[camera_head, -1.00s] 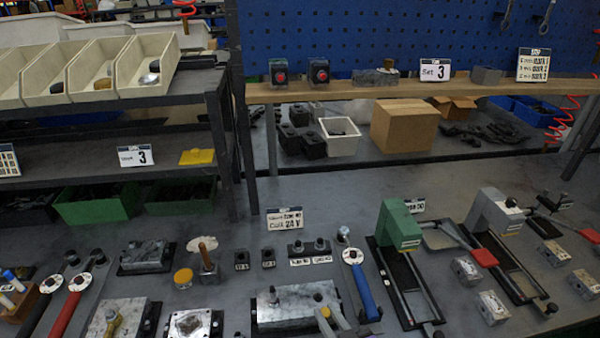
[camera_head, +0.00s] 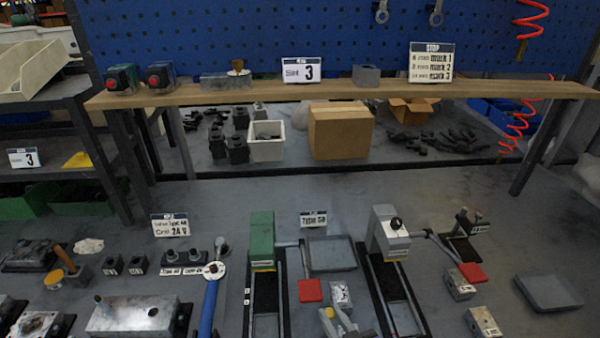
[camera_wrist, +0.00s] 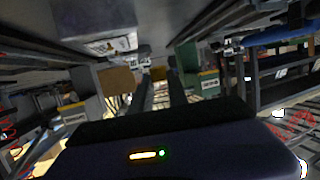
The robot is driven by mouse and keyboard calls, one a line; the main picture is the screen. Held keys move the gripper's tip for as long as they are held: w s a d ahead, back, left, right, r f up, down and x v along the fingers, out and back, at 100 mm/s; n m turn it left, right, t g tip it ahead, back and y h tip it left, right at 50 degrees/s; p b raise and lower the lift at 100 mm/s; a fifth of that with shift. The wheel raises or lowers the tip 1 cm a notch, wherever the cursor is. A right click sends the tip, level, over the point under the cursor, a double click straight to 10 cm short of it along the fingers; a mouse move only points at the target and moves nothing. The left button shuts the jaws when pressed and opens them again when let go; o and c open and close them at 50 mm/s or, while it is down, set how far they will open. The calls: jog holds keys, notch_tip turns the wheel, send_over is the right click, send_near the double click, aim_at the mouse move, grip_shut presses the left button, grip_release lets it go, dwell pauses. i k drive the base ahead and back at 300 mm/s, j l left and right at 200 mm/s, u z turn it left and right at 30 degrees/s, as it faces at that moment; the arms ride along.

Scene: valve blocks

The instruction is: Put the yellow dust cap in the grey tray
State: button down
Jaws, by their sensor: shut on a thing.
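My gripper (camera_head: 335,319) shows at the bottom edge of the head view, right of centre, above the bench. It is shut on a small yellow thing, seemingly the yellow dust cap (camera_head: 327,313); its shape is hard to make out. In the dark wrist view a yellowish patch (camera_wrist: 158,73) shows between the fingers. A shallow grey tray (camera_head: 331,254) lies behind the gripper, between the green and grey clamp fixtures. Another flat grey tray (camera_head: 549,292) lies at the far right. Both look empty.
The green fixture (camera_head: 262,240) and grey fixture (camera_head: 388,235) stand either side, with red-ended handles. Metal blocks (camera_head: 459,284) lie right of them. A yellow disc (camera_head: 52,278) and a blue-handled wrench (camera_head: 209,305) are at left. A wooden shelf (camera_head: 340,91) spans the back.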

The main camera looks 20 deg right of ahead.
aim_at(548, 290)
jog(key=l, duration=0.6)
jog(key=k+l, duration=0.15)
jog(key=l, duration=1)
jog(key=k+l+u, duration=0.1)
jog(key=l, duration=0.5)
